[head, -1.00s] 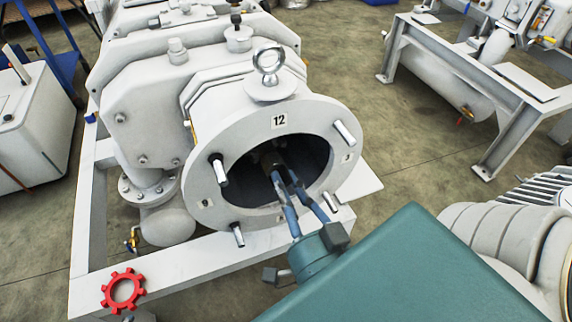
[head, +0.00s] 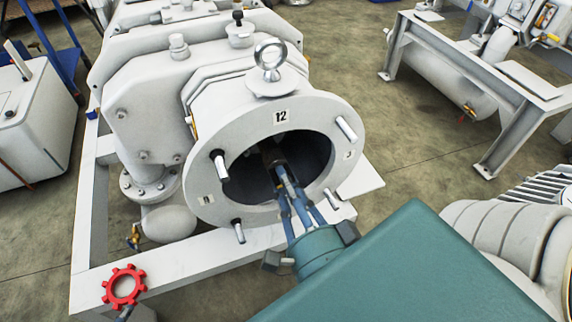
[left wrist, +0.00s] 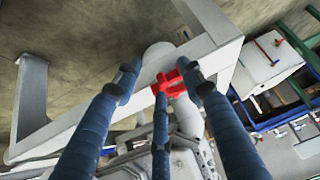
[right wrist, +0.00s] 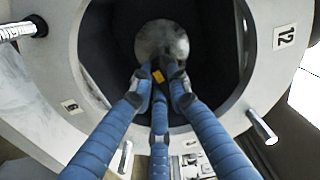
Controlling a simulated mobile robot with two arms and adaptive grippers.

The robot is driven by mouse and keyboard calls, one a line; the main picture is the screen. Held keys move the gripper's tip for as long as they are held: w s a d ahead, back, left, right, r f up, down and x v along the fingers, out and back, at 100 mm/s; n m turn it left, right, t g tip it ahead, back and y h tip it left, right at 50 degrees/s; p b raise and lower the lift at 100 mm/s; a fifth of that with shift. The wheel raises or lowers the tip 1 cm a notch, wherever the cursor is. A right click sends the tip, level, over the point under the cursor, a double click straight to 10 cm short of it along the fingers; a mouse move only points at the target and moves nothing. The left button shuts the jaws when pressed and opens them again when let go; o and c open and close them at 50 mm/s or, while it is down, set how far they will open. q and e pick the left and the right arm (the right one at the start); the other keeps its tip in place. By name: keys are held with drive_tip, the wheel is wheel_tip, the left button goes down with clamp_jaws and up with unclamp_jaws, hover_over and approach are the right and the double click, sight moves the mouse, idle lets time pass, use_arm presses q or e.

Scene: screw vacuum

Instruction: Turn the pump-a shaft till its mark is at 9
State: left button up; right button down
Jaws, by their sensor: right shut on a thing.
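Pump-a is the pale grey machine whose round flange (head: 330,118) faces me, with a 12 label (head: 280,117) at its top and a 9 label (head: 208,198) at its left. Its shaft (head: 274,152) sits inside the dark opening; the right wrist view shows the round shaft end (right wrist: 162,36). My right gripper (right wrist: 158,76) reaches into the opening, its blue fingers shut on the shaft. A small yellow mark (right wrist: 158,75) shows between the fingertips; its clock position is hard to read. My left gripper (left wrist: 160,82) is open and empty in the left wrist view.
Studs, such as one at the upper right (head: 346,129), stick out around the flange. A red handwheel (head: 123,287) stands at the lower left; it also appears beyond my left fingers (left wrist: 170,83). A grey frame (head: 460,75) stands at the upper right.

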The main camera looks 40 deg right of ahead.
drive_tip(key=shift+a+f, duration=0.1)
drive_tip(key=shift+f, duration=0.05)
drive_tip(key=c, duration=1.7)
unclamp_jaws()
drive_tip(key=shift+o, duration=0.2)
